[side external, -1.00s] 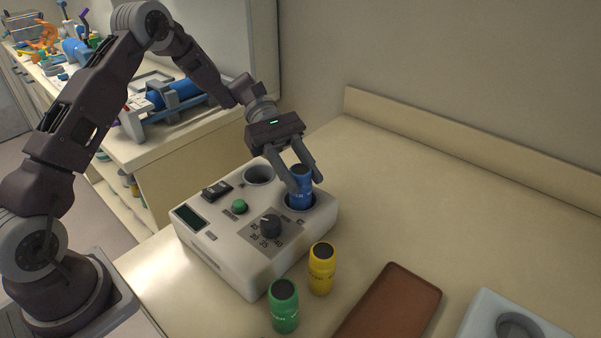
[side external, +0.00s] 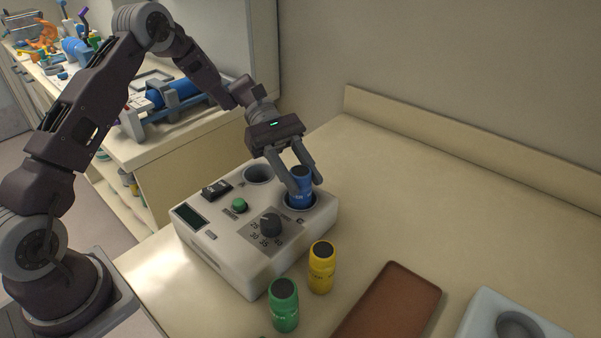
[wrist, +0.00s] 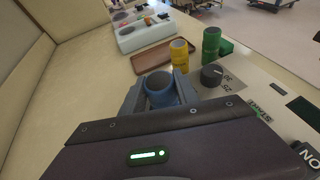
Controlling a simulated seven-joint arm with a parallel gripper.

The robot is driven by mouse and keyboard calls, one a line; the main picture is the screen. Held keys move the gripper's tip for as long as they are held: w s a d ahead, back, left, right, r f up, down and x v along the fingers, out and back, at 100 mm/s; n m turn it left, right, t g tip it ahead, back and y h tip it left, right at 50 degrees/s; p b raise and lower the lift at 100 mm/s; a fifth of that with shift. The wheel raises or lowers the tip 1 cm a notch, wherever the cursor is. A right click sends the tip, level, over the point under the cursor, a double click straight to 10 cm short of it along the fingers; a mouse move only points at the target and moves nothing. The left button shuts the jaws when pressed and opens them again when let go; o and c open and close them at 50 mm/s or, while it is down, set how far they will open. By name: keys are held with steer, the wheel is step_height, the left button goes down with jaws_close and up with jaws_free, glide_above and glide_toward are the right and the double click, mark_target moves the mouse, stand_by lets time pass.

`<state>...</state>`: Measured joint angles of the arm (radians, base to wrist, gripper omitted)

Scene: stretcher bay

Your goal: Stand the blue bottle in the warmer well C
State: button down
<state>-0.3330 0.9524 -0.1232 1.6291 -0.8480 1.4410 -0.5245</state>
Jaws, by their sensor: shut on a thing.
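The blue bottle (side external: 300,190) with a dark cap stands upright in the round well (side external: 314,203) at the right end of the white warmer (side external: 250,262). Its lower part is hidden inside the well. My gripper (side external: 304,181) is shut on the bottle, with one finger on each side of its upper part. In the wrist view the bottle (wrist: 159,93) sits between the fingertips (wrist: 158,92). A small mark by this well looks like a C, but it is hard to read.
Another well (side external: 258,174) at the warmer's back is empty. A yellow bottle (side external: 321,268) and a green bottle (side external: 284,306) stand in front of the warmer, near a brown tray (side external: 392,305). The table behind the tray is clear.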

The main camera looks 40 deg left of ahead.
steer(key=shift+f, duration=0.25)
steer(key=c, duration=1.2)
jaws_free()
steer(key=shift+v, duration=5.45)
